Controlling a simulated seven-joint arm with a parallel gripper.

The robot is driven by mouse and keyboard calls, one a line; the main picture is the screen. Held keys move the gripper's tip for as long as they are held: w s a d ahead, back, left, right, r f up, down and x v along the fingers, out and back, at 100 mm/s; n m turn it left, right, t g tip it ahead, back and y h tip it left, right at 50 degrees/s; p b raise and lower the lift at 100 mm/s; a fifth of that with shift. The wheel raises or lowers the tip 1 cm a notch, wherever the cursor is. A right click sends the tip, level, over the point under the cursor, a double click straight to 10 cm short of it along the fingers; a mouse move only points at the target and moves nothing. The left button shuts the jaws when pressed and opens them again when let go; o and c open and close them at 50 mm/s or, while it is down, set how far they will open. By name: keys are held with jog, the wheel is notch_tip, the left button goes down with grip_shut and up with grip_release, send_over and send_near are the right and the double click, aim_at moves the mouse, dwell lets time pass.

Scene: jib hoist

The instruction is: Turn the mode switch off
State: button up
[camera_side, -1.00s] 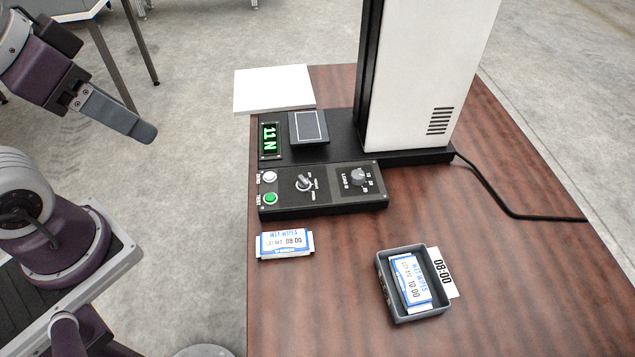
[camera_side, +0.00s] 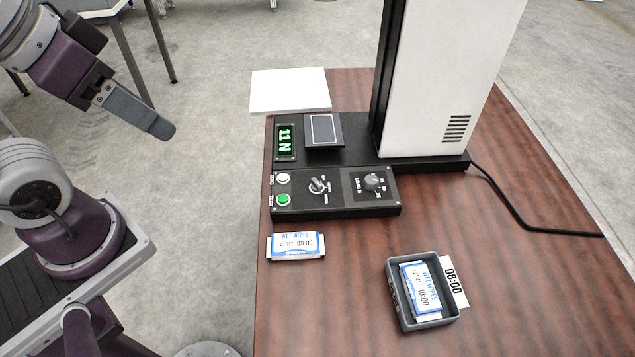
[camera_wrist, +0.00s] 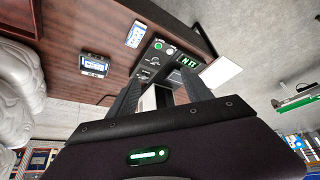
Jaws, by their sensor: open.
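The mode switch (camera_side: 317,185) looks to be the left rotary knob on the black control panel (camera_side: 335,208), with small labels around it that I cannot read. Its light handle lies slanted. A second knob (camera_side: 372,182), labelled for load, sits to its right. My gripper (camera_side: 162,129) is in the air at the upper left, off the table's left edge and well apart from the panel. In the wrist view my gripper (camera_wrist: 162,80) shows two fingers spread, with nothing between them in hold. The panel appears beyond the fingers, partly hidden by them.
White and green buttons (camera_side: 283,190) are left of the switch. A green display (camera_side: 286,141) reads 11 N. A white column (camera_side: 445,80) rises behind the panel. A wipes packet (camera_side: 297,246) and a grey tray (camera_side: 424,324) holding another lie in front. A black cable (camera_side: 510,208) runs right.

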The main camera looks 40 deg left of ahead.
jog(key=shift+w, duration=0.35)
jog(key=shift+c, duration=0.7)
jog(key=m+g, duration=0.5)
jog(key=m, duration=1.2)
send_over(317, 182)
notch_tip(317, 182, down, 24)
jog(key=shift+m+g, duration=0.3)
jog(key=shift+m, duration=0.2)
notch_tip(317, 182, down, 9)
jog(key=shift+f, duration=0.1)
jog(key=shift+c, duration=0.5)
grip_shut()
